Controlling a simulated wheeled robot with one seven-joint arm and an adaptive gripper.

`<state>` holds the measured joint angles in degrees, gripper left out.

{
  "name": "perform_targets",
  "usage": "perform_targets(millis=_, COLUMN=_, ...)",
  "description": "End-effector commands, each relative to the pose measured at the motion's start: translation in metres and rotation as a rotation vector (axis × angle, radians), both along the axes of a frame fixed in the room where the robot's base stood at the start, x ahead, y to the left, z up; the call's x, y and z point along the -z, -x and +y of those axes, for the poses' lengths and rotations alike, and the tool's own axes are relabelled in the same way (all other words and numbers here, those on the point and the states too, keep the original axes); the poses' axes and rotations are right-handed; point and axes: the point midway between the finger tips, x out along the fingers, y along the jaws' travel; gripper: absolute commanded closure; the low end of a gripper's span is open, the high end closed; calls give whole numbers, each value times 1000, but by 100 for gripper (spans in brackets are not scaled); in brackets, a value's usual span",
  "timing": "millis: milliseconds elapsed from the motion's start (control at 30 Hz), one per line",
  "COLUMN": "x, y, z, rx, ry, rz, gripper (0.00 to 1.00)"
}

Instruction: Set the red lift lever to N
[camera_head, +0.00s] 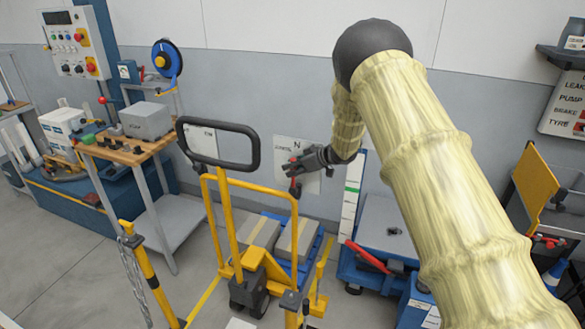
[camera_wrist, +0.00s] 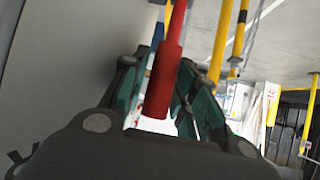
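The red lift lever (camera_head: 294,187) stands near the top right of the yellow frame of a pallet truck, in front of a white wall card marked N (camera_head: 297,144). In the wrist view the red lever (camera_wrist: 165,85) hangs between the teal-padded fingers. My gripper (camera_head: 291,169) is at the lever's upper part in the head view. Its fingers (camera_wrist: 160,95) look spread, one on each side of the lever, and firm contact does not show. The lever's lower mount and exact setting cannot be told.
The pallet truck's black loop handle (camera_head: 218,145) stands just left of my gripper. Boxes (camera_head: 258,232) on a blue pallet lie behind the frame. A blue cart (camera_head: 385,235) with a red handle is to the right. A wooden workbench (camera_head: 120,155) is at left.

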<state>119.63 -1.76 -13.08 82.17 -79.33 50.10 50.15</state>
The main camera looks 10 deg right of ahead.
Motion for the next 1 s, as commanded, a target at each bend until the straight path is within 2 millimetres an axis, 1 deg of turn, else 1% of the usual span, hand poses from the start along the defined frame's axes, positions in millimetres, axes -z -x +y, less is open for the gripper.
perform_targets(millis=267, x=0, y=0, z=1, rx=-1, ry=0, rz=0, gripper=68)
perform_targets(millis=433, x=-6, y=5, z=-5, rx=-1, ry=-1, rz=-1, gripper=68)
perform_targets(millis=567, x=-17, y=16, z=-17, rx=0, ry=-1, rz=-1, gripper=68)
perform_targets(millis=900, x=-52, y=50, z=-54, rx=0, ry=-1, rz=-1, gripper=68)
perform_targets(millis=1000, x=-58, y=58, z=-62, rx=-1, ry=-1, rz=0, gripper=68)
